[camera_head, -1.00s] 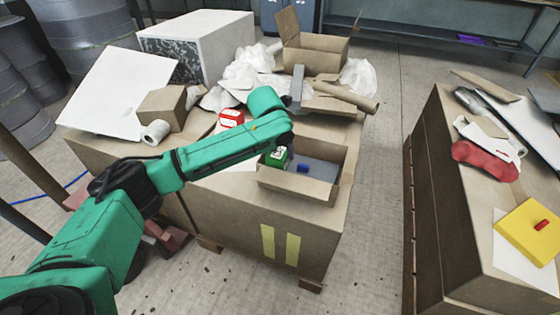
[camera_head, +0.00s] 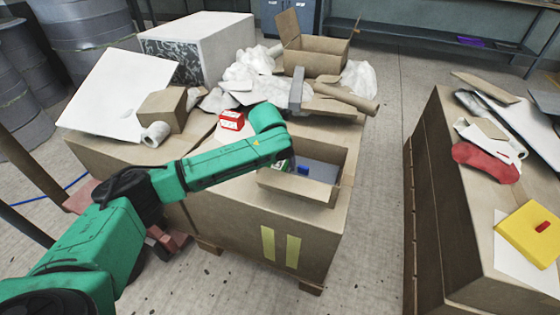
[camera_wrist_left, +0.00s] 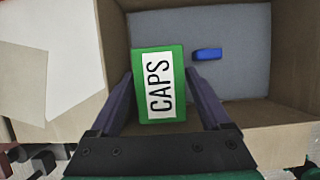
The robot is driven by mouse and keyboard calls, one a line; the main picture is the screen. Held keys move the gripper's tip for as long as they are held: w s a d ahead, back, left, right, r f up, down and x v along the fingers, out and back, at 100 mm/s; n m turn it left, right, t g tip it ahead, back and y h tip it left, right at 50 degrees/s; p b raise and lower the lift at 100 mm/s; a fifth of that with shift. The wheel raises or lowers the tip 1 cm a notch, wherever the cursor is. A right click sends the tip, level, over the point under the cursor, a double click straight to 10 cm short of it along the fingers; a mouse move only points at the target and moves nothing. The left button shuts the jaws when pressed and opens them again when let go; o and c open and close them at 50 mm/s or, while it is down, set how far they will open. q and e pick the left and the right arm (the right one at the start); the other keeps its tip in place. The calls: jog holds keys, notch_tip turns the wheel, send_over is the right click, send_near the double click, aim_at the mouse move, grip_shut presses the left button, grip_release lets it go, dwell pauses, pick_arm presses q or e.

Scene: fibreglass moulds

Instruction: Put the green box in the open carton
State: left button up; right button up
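The green box (camera_wrist_left: 159,85), labelled CAPS, is between the fingers of my left gripper (camera_wrist_left: 159,76) in the left wrist view. The fingertips meet its two sides. In the head view my forearm and wrist hide most of the box and gripper. The open carton (camera_head: 298,188) stands at the front right of the large cardboard-covered block, and its wall also shows in the left wrist view (camera_wrist_left: 283,146). The green box is over the carton's left end, near its left wall; whether it touches the grey floor I cannot tell. My right gripper is not in view.
A small blue block (camera_wrist_left: 207,54) lies on the carton's floor. A red box (camera_head: 231,120) stands behind my forearm. Another carton with raised flaps (camera_head: 315,61), a cardboard tube (camera_head: 346,97) and crumpled white wrapping (camera_head: 250,66) lie farther back. A second table is at right.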

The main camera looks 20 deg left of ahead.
pick_arm(q)
jog(key=shift+s+r, duration=0.1)
jog(key=shift+r, duration=0.8)
jog(key=p+v, duration=0.2)
jog(key=v, duration=0.9)
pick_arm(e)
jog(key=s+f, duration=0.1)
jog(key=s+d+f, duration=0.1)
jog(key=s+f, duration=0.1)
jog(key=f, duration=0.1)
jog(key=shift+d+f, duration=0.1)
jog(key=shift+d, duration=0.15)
pick_arm(q)
jog(key=shift+s+f, duration=0.1)
jog(key=shift+s, duration=0.1)
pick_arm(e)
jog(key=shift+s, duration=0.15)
